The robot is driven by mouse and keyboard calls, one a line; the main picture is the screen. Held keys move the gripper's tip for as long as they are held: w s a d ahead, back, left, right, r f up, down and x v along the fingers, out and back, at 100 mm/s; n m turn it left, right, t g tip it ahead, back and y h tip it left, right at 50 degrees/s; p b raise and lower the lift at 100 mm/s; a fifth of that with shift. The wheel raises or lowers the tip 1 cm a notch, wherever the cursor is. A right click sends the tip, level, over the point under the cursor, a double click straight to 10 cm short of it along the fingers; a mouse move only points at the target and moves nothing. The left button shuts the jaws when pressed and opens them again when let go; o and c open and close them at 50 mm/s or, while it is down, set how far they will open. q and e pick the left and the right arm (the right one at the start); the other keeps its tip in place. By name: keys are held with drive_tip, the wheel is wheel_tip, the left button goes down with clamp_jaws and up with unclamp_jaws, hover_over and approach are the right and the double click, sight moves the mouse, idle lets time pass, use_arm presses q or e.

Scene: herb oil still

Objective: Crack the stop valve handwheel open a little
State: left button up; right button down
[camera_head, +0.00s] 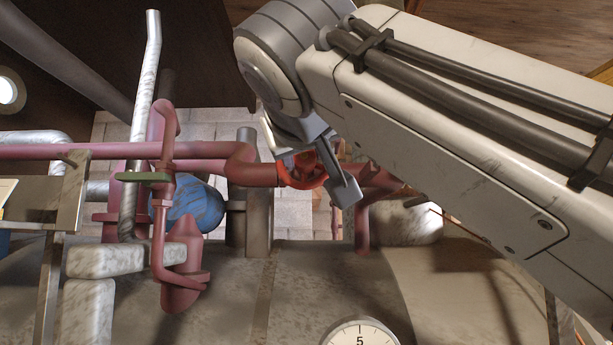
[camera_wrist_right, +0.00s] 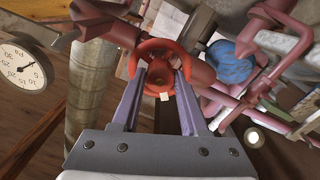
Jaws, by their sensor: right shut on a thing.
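The stop valve handwheel (camera_head: 303,184) is a red-orange ring on a dark red pipe in the middle of the head view. In the right wrist view the handwheel (camera_wrist_right: 158,44) faces the camera, with a small pale mark low on its rim. My right gripper (camera_head: 309,167) comes in from the upper right and is shut on the handwheel, one finger on each side of it. In the right wrist view both fingers (camera_wrist_right: 160,76) reach the wheel's left and right rim. My gripper and wrist hide part of the wheel in the head view. My left gripper is not in view.
Red pipes (camera_head: 100,151) run left and right of the valve. A blue round vessel (camera_head: 199,206) and a green lever (camera_head: 143,177) are at left. A pressure gauge (camera_head: 360,334) is at the bottom. Pipework crowds the wheel closely.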

drive_tip(key=shift+n, duration=1.3)
drive_tip(key=shift+c, duration=2.2)
unclamp_jaws()
drive_tip(key=shift+s, duration=0.55)
drive_tip(key=s+b, duration=0.2)
drive_tip(key=s, duration=0.7)
drive_tip(key=shift+s, duration=0.2)
